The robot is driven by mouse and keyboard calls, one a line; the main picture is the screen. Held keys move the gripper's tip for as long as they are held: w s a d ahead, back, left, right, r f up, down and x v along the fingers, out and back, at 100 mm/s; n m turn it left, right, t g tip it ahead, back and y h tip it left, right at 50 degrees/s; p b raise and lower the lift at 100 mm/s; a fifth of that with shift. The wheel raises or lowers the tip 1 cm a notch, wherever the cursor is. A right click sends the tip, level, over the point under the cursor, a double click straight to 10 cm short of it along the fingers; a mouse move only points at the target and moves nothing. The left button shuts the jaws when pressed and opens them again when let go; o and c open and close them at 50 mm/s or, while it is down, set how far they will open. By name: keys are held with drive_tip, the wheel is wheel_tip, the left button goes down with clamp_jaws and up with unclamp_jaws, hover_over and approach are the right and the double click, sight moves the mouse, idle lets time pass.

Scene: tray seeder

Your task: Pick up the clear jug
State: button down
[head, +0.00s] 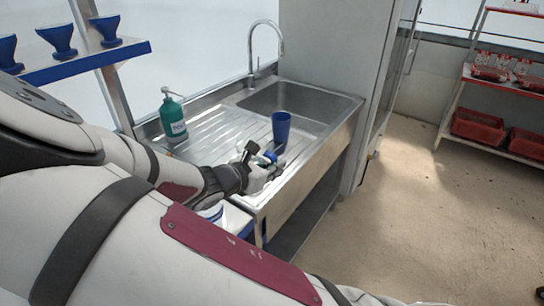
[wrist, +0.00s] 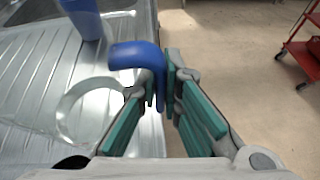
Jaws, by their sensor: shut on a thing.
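The clear jug shows in the wrist view as a see-through round rim (wrist: 62,112) with a blue handle (wrist: 138,55) on its right side. My gripper (wrist: 168,85) is shut on this blue handle, with the teal finger pads on either side of it. In the head view my gripper (head: 262,164) is at the near right part of the steel drainboard, and the blue handle (head: 270,156) shows at its tip. The jug's body is mostly hidden there by my gripper. I cannot tell whether its base touches the drainboard.
A blue cup (head: 281,128) stands just beyond the jug; it also shows in the wrist view (wrist: 82,18). A green pump bottle (head: 173,117) stands at the left on the ribbed drainboard (head: 215,135). The sink basin (head: 290,98) lies behind. Open floor is to the right.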

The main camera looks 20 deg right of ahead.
drive_tip(key=shift+s+r+p, duration=0.15)
drive_tip(key=shift+s+p, duration=0.55)
drive_tip(key=shift+s, duration=0.5)
drive_tip(key=shift+s+r+p, duration=0.1)
drive_tip(key=shift+s+p, duration=0.6)
drive_tip(key=shift+s, duration=0.5)
